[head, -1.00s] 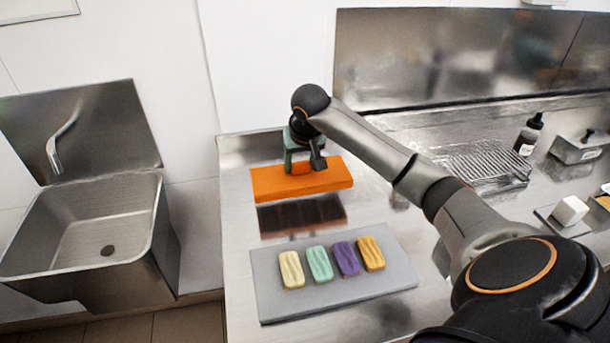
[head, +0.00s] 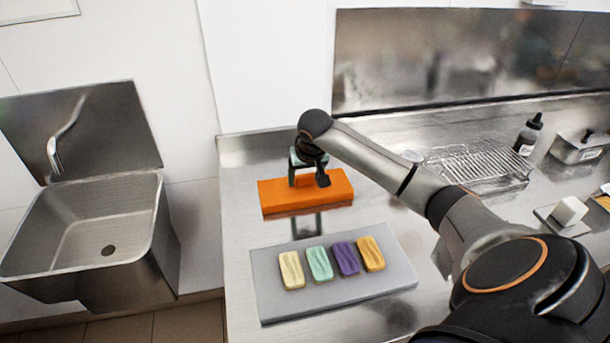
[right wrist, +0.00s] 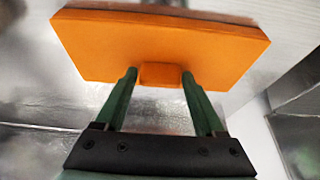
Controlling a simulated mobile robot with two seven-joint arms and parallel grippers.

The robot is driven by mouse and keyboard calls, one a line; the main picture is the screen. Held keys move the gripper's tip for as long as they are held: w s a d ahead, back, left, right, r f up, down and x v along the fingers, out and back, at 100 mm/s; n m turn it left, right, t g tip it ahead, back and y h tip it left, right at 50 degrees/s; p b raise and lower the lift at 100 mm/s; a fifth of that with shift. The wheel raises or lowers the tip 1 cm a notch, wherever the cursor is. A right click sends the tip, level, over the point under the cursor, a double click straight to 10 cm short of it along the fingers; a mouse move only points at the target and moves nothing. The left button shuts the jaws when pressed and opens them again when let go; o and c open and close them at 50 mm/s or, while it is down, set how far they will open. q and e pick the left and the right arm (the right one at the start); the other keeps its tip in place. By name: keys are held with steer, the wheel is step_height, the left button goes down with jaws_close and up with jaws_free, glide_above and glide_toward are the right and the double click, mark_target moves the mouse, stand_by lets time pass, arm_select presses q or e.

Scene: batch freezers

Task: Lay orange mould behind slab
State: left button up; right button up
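The orange mould (head: 285,199) is a flat block in the head view, lying level behind the grey slab (head: 285,309), close over or on the steel counter; I cannot tell if it touches. My right gripper (head: 309,178) is above it, and the right wrist view shows its green fingers (right wrist: 159,76) on both sides of the mould's small orange tab (right wrist: 160,75), shut on it. The mould's wide face (right wrist: 110,45) fills the top of that view. A bare strip of counter separates the mould from the slab. My left gripper is not in view.
Several coloured bars, cream (head: 291,270), mint (head: 319,264), purple (head: 345,258) and yellow (head: 371,253), lie on the slab. A sink (head: 25,250) is at left. A wire rack (head: 478,165) and a dark bottle (head: 528,135) stand at right.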

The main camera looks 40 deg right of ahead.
steer(key=shift+o, duration=1.1)
steer(key=shift+r, duration=0.1)
steer(key=v, duration=1.2)
steer(key=shift+s+a, duration=0.1)
